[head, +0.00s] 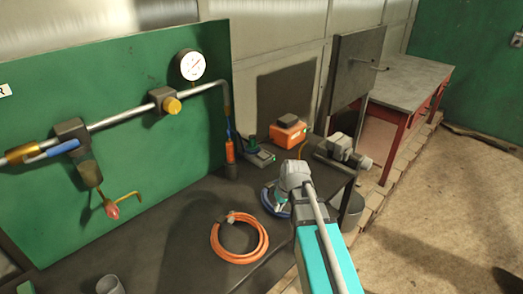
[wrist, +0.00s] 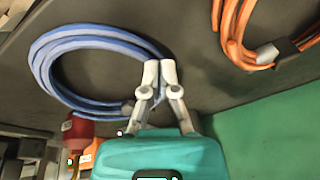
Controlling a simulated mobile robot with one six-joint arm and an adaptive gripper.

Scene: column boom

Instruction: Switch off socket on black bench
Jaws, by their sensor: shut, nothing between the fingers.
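No socket can be told for sure. In the head view, an orange box with a dark top (head: 290,133) stands at the back of the black bench (head: 185,225), with a low grey-green device (head: 259,156) to its left. In the wrist view, a red cylinder (wrist: 78,128) and an orange part (wrist: 90,155) with a small green spot show at lower left, partly cut off or covered. My gripper (wrist: 160,70) is shut and empty, its fingertips together over the bench beside the coiled blue hose (wrist: 55,60). In the head view, my arm mostly hides the gripper.
A coiled orange hose (head: 239,238) lies on the bench, left of my arm. A grey vise-like block (head: 345,150) sits at the bench's right end. A pipe with a gauge (head: 190,65) and valves runs along the green panel (head: 125,60). A grey cup (head: 110,285) stands near the front.

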